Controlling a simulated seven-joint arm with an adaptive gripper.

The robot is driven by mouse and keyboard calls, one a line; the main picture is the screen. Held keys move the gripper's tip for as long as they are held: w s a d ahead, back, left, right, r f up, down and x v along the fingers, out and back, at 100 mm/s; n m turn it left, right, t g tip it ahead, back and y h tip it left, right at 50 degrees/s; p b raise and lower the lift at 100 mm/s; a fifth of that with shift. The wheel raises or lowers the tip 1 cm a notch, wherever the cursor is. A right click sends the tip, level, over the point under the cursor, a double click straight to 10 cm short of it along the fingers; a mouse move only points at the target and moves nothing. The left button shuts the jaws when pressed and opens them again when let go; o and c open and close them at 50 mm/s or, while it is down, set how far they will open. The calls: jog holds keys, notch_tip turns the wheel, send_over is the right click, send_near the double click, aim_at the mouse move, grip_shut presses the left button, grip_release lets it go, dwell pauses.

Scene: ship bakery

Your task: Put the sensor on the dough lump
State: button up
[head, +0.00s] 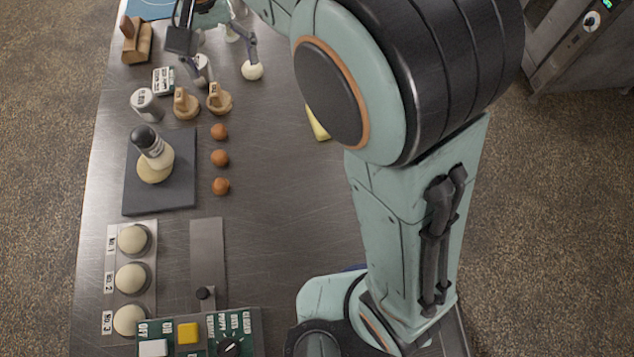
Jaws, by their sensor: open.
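A pale, round dough lump (154,172) lies on a dark slab (135,198) at the left of the table. A small cylinder with a dark top and a printed band, which looks like the sensor (149,144), stands on the dough lump and leans up-left in the picture; I cannot tell whether it is truly tilted. My gripper (222,70) is at the top of the picture, open, with its fingers spread, well apart from the lump and the cylinder. My arm hides part of the table on the right.
Three brown balls (220,158) line the slab's right side. A labelled grey cylinder (147,105) and two wooden pieces (219,101) stand beyond it. Three numbered dough balls (131,278) and a green switch panel (195,340) are nearer. A white ball (252,71) lies by my gripper.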

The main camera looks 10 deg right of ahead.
jog(key=s+d, duration=0.9)
jog(key=d, duration=0.2)
jog(key=s+d+f, duration=0.2)
jog(key=s+f, duration=0.1)
jog(key=s, duration=0.3)
jog(key=s+d+f, duration=0.2)
jog(key=s+f, duration=0.1)
jog(key=s, duration=0.3)
jog(key=shift+d+y, duration=0.2)
jog(key=shift+y, duration=0.2)
